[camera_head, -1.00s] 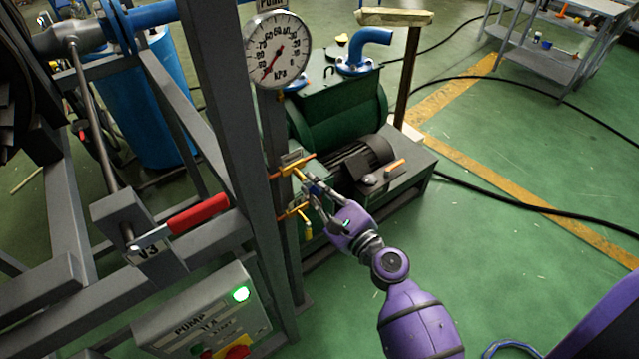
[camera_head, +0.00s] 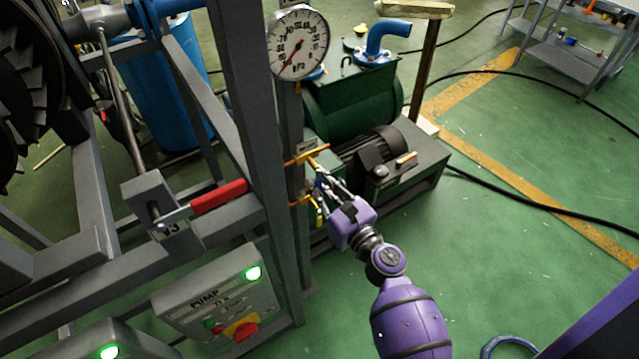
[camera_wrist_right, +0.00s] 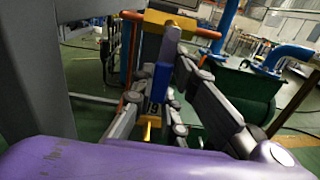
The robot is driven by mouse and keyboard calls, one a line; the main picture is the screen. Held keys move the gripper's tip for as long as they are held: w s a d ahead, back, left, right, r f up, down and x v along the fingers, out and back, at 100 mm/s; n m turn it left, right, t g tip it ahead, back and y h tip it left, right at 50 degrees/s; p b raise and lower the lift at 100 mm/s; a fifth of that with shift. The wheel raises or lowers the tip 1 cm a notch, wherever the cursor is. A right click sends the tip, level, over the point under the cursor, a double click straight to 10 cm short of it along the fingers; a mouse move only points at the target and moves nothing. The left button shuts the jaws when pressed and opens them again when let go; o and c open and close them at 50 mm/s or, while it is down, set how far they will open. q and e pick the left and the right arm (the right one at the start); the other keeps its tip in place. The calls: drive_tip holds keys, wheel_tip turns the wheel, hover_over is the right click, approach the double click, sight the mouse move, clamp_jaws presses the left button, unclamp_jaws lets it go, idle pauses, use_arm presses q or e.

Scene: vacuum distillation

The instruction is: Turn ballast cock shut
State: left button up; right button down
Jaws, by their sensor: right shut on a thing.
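The lower cock (camera_head: 319,216) hangs just below the fingers. My left gripper is not in view.
A round dial gauge (camera_head: 298,42) is on the post above. A green pump (camera_head: 355,103) with its motor stands behind the cocks. A red lever (camera_head: 218,197) and a pump switch box (camera_head: 220,305) are at left. Open green floor lies at right.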

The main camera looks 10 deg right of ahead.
drive_tip(key=shift+a, duration=0.1)
drive_tip(key=c, duration=1.7)
unclamp_jaws()
drive_tip(key=shift+s, duration=0.1)
drive_tip(key=shift+s, duration=0.2)
drive_tip(key=v, duration=1.1)
drive_tip(key=shift+s+r, duration=0.1)
drive_tip(key=shift+s, duration=0.15)
